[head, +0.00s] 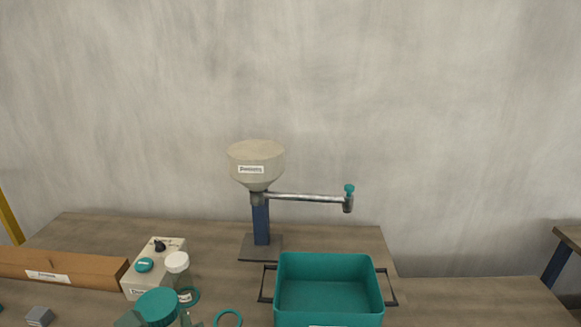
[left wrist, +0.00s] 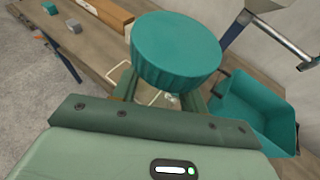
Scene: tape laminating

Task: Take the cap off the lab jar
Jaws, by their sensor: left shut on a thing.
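A large teal ribbed cap (head: 157,306) shows at the bottom edge of the head view. In the left wrist view the same cap (left wrist: 175,45) sits upright at the fingertips and fills the upper middle. My left gripper (head: 158,320) is shut on it, one finger on each side, at the bottom of the head view; it also shows in the left wrist view (left wrist: 158,85). The jar body is not clearly visible; the cap and fingers hide what lies under them, so I cannot tell if cap and jar are joined. My right gripper is not in view.
A teal bin (head: 330,290) with dark handles stands right of the cap. Behind are a hopper stand (head: 256,165) with a side pipe (head: 305,197) and a beige control box (head: 140,282). A brown carton (head: 60,266), a grey block (head: 39,316) and teal rings (head: 228,318) lie nearby.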

